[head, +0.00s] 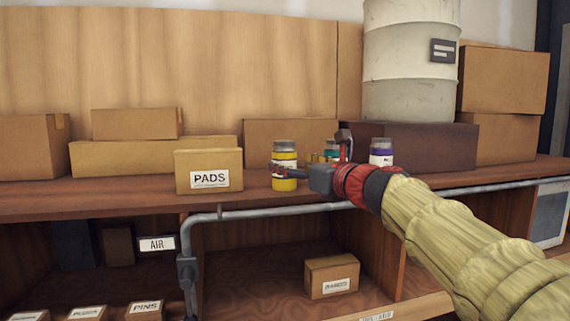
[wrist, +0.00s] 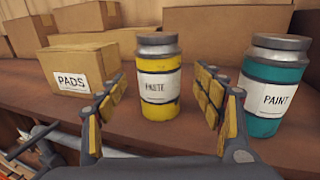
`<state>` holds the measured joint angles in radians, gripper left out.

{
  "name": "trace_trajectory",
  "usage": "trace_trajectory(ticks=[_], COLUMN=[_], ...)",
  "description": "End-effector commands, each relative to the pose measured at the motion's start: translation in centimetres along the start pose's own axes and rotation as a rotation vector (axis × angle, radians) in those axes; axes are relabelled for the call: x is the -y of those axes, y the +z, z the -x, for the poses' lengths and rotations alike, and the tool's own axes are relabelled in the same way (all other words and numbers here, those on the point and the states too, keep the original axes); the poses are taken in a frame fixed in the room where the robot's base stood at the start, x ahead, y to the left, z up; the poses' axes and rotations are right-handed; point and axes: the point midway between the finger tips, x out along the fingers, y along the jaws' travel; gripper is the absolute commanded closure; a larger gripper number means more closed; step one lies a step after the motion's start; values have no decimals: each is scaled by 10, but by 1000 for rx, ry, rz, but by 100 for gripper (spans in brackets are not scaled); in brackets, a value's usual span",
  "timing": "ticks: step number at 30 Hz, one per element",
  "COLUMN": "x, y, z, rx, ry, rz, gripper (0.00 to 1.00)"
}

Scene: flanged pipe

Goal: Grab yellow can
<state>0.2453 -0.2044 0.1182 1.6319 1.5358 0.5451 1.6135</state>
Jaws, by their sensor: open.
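The yellow can (head: 285,162) stands upright on the wooden shelf, with a grey lid and a white label. It also shows in the wrist view (wrist: 158,85), beyond the fingertips and between them in the picture. My gripper (wrist: 163,100) is open and empty, its yellow-padded fingers spread to either side of the can. In the head view my gripper (head: 300,172) reaches the shelf from the right, with a finger overlapping the can. I cannot tell whether a finger touches it.
A teal paint can (wrist: 273,88) stands close to the right finger. A purple-banded can (head: 381,152) is farther right. The PADS box (head: 209,171) is left of the yellow can. A pipe (head: 270,211) runs along the shelf's front. A large drum (head: 410,60) stands behind.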

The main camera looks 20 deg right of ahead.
Motion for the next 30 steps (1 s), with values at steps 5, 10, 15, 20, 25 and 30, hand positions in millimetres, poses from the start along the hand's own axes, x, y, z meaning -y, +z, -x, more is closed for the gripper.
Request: trace_trajectory(ticks=[5,10,15,20,25,30], x=[-1,-1,0,-1,-1,-1], y=[-12,-11,-12,-12,-12,-12], z=[-27,-40,-42,-42,-42,-41], rx=[-4,-3,-3,-3,-3,-3], ry=[3,0,0,0,0,0], rz=[-3,0,0,0,0,0], gripper=[33,33,33,38,48,57])
